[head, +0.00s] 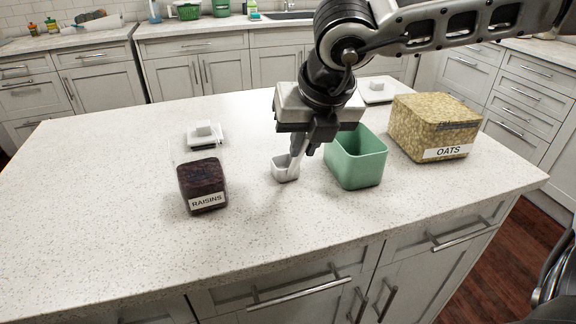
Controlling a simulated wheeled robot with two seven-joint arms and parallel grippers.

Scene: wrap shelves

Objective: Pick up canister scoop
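The canister scoop (284,172), a small white cup, sits on the speckled countertop between the raisins canister and the green container. My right gripper (297,150) points down from above, with its fingertips at the scoop's right rear side. The fingers overlap the scoop in the picture. I cannot tell whether they are closed on it, and any handle is hidden behind them. My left gripper is not in view.
A clear canister labelled RAISINS (203,182) stands at left, with a white lid (204,136) behind it. An open green container (358,172) is close to the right gripper. An OATS canister (435,125) stands farther right, near another white lid (378,92). The countertop's left and front are clear.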

